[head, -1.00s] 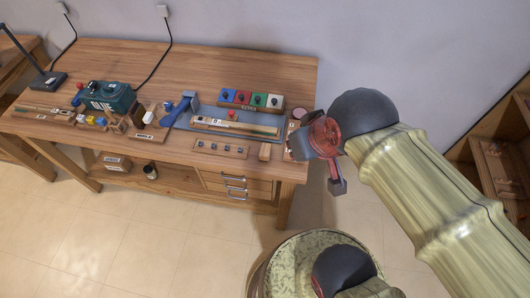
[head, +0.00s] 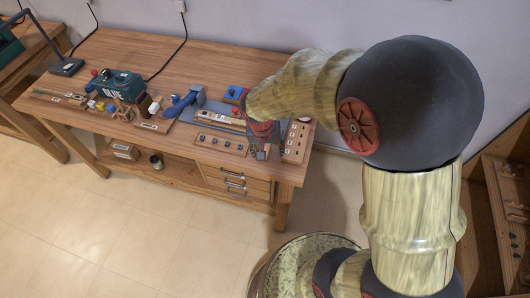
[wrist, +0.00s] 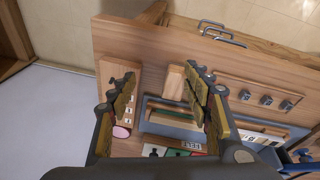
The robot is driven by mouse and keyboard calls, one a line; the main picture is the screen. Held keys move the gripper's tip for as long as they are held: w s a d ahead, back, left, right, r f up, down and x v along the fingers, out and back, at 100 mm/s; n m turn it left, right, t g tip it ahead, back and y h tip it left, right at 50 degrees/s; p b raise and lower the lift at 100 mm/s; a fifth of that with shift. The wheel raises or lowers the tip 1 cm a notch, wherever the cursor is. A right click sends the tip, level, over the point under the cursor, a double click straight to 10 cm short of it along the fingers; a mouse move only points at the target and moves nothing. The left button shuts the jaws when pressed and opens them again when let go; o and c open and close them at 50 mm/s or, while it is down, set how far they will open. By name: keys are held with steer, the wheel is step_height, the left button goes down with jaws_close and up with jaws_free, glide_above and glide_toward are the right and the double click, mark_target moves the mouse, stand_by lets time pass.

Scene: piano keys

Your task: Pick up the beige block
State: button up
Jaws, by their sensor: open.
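The beige block (wrist: 174,82) is a small plain wooden block lying on the table near its front edge. In the wrist view it shows between my gripper's fingers (wrist: 160,75), closer to the right finger. My gripper is open and empty, pointing down at the table; I cannot tell its exact height above the block. In the head view my gripper (head: 258,145) is over the front right part of the table and hides the block.
A board with several dark knobs (head: 221,143) lies left of my gripper. A wooden strip with labels (head: 297,143) is to its right. A blue tray (wrist: 150,127) with wooden pieces lies behind the block. A pink disc (wrist: 121,131) is nearby.

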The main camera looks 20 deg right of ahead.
steer(key=shift+w+r+m+t, duration=0.15)
steer(key=shift+w+r+m, duration=0.15)
steer(key=shift+w, duration=0.25)
steer(key=shift+w+r+m+t, duration=0.15)
steer(key=shift+w+m, duration=0.15)
steer(key=shift+w, duration=0.25)
steer(key=shift+w+a+r+m+t, duration=0.15)
steer(key=shift+w+m+t, duration=0.25)
steer(key=shift+m, duration=0.3)
steer(key=shift+b+x, duration=0.4)
steer(key=shift+x, duration=0.6)
steer(key=x, duration=0.2)
steer(key=b+x, duration=0.1)
steer(key=x, duration=0.1)
steer(key=a+b+x, duration=0.1)
steer(key=shift+w+d+f, duration=0.1)
steer(key=shift+w+f, duration=0.1)
steer(key=shift+f, duration=0.25)
steer(key=shift+c, duration=1.1)
steer(key=c, duration=1)
